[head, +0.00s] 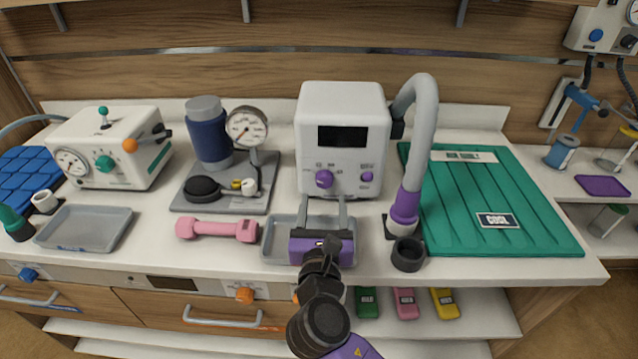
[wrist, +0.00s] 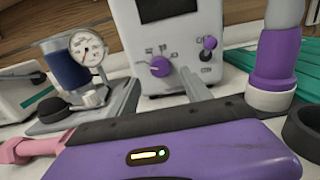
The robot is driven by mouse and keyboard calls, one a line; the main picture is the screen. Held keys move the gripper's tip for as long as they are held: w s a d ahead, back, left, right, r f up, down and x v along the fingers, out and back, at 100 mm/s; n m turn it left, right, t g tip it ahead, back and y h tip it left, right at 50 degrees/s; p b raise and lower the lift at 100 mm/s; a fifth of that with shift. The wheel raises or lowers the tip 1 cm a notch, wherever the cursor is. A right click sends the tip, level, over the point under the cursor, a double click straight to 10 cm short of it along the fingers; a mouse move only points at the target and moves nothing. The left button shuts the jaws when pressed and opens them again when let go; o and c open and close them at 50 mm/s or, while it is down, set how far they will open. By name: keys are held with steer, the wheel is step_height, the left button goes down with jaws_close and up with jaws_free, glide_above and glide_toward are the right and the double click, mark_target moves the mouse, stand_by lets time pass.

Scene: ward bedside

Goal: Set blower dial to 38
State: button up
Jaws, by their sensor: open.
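The white blower unit (head: 343,110) stands at the middle back of the counter with a dark blank display (head: 343,136). Its larger purple dial (head: 324,179) is on the lower left of the front face, with small marks around it. The dial also shows in the wrist view (wrist: 160,66). A smaller purple knob (head: 367,176) sits to its right. My gripper (head: 325,203) is open in front of the blower, its fingers pointing at the front face. In the wrist view the fingers (wrist: 163,88) lie either side of and below the dial, apparently not touching it. The number markings are too small to read.
A grey hose with a purple cuff (head: 405,207) stands right of the blower, beside a dark ring (head: 408,254). A grey tray (head: 281,241) lies under my gripper. A pink dumbbell (head: 217,230) and a gauge stand (head: 247,128) are to the left. A green mat (head: 540,215) lies right.

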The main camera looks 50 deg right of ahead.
mark_target(324, 183)
steer(key=x, duration=0.5)
steer(key=shift+w+d, duration=0.25)
steer(key=shift+c, duration=0.5)
jaws_close()
